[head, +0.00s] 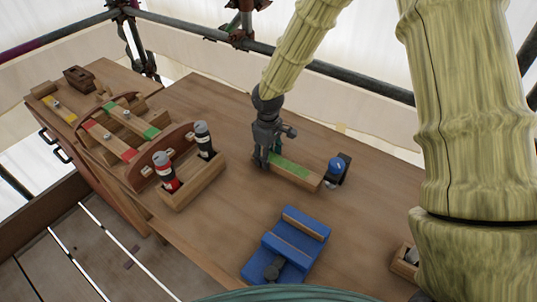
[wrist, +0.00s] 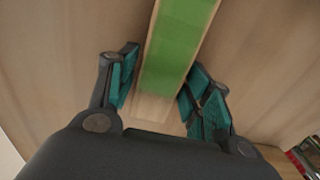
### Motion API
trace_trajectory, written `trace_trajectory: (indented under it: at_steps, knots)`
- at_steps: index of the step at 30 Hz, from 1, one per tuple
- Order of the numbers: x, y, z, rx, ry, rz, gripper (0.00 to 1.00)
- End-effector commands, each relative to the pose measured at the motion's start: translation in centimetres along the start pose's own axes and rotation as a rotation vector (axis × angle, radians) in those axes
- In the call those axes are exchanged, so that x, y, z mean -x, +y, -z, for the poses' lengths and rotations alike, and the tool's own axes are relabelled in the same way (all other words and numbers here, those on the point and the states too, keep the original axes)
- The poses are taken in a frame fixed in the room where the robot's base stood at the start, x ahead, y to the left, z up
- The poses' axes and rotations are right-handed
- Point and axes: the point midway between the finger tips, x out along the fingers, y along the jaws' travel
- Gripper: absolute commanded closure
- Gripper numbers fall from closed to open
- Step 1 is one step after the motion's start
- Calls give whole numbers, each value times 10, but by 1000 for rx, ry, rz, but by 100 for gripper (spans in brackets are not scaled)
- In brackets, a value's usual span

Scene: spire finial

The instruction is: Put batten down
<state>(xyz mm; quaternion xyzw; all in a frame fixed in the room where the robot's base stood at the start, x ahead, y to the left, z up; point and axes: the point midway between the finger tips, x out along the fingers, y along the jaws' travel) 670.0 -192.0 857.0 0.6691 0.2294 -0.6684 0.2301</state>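A wooden batten (head: 296,172) with a green band lies on the bench top in the head view, right of the middle. My gripper (head: 268,160) points down at its left end. In the wrist view the same batten (wrist: 178,45) runs up between the fingers. My gripper (wrist: 157,95) is open with its teal-padded fingers on either side of the batten. A gap shows at the left finger; the right finger is close to the batten's edge, and I cannot tell if it touches. The batten's near end shows just above the dark palm.
A blue vise (head: 285,246) stands at the bench's front. A blue ball on a dark holder (head: 338,168) is close to the batten's right end. Two bottles (head: 165,172) stand in a wooden holder on the left, beside a rack with colour-banded battens (head: 112,142). Bare bench (head: 225,108) lies behind.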

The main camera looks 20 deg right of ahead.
Motion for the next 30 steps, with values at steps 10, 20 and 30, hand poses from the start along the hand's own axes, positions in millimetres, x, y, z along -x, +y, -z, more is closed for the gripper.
trace_trajectory:
  at_steps: [10, 20, 30]
  knots:
    - [1, 0, 0, 0, 0, 0, 39]
    - [31, 0, 1, 1, 3, -1, 39]
    - [85, 0, 1, 1, 2, -1, 39]
